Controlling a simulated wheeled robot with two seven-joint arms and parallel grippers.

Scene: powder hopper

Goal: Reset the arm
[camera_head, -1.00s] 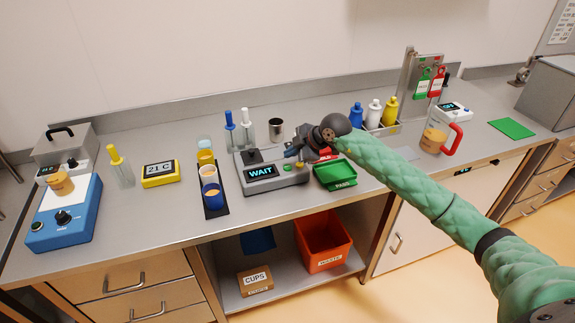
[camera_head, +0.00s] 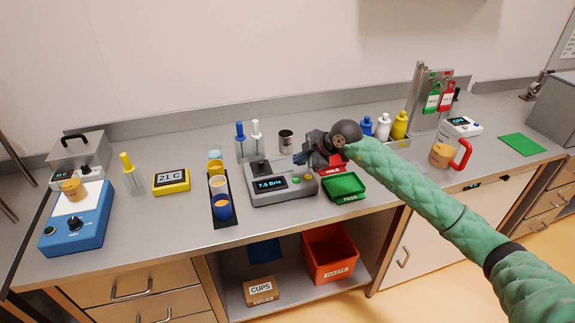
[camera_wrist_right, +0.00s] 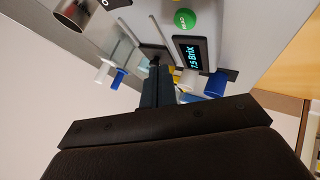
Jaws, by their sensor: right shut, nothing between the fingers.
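My right arm, in a green quilted sleeve, reaches in from the right in the head view. My right gripper (camera_head: 301,159) is shut and empty, just above the right side of a grey meter (camera_head: 283,188). The meter's display reads "7.5 Brix". In the right wrist view the shut fingers (camera_wrist_right: 158,72) point toward the meter, whose display (camera_wrist_right: 194,54) and green button (camera_wrist_right: 184,18) show. My left gripper is not in view.
A black strip of cups (camera_head: 221,205) stands left of the meter. A green PASS tray (camera_head: 344,186) and a red HOLD tray (camera_head: 331,170) lie to its right. Two dropper bottles (camera_head: 248,142) and a steel cup (camera_head: 286,141) stand behind. An orange waste bin (camera_head: 331,254) sits on the shelf below.

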